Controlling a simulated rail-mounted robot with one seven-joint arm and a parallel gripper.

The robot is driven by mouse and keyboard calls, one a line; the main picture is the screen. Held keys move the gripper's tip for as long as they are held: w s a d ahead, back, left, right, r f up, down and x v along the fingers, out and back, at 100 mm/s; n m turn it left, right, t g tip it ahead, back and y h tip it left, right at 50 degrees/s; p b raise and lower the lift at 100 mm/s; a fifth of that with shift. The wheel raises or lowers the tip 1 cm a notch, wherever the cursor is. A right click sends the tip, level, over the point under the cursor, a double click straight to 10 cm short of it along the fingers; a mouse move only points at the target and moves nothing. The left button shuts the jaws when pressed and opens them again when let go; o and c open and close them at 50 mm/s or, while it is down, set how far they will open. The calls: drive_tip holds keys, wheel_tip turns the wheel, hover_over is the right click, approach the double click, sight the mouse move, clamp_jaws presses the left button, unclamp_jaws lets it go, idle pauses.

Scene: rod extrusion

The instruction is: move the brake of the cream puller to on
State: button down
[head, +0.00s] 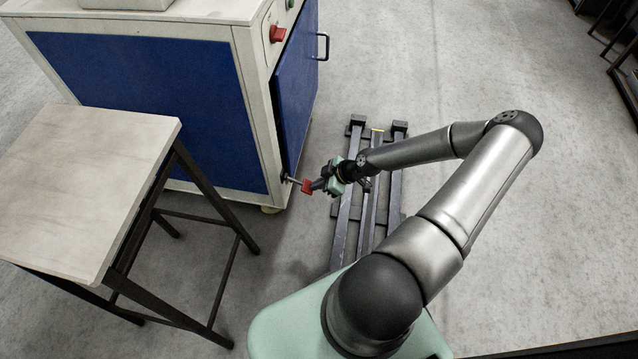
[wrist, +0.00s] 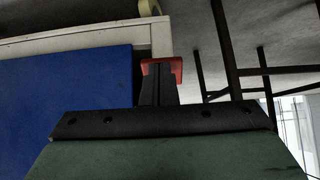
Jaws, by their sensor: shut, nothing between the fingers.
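The cream puller (head: 258,105) is a cream-framed cabinet with blue panels at the upper left of the head view. Its brake (head: 306,186) appears to be the short lever with a red end low on the near right corner. The red end also shows in the wrist view (wrist: 178,67), partly hidden behind my fingers. My gripper (head: 317,185) is shut and empty, with its fingertips right at the red end. I cannot tell whether they touch it. In the wrist view the closed fingers (wrist: 158,85) overlap the middle of the red piece.
A table (head: 80,180) with dark legs stands at the left, close to the cabinet. Dark floor rails (head: 340,235) run beneath my arm. A red knob (head: 277,34) and a door handle (head: 323,46) are higher on the cabinet. The floor to the right is clear.

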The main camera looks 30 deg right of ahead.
drive_tip(key=shift+s+f, duration=0.1)
drive_tip(key=s+d+f+p+v, duration=0.1)
drive_tip(key=p+v, duration=0.4)
drive_tip(key=v, duration=0.8)
drive_tip(key=shift+d+f, duration=0.35)
drive_tip(key=shift+d, duration=0.15)
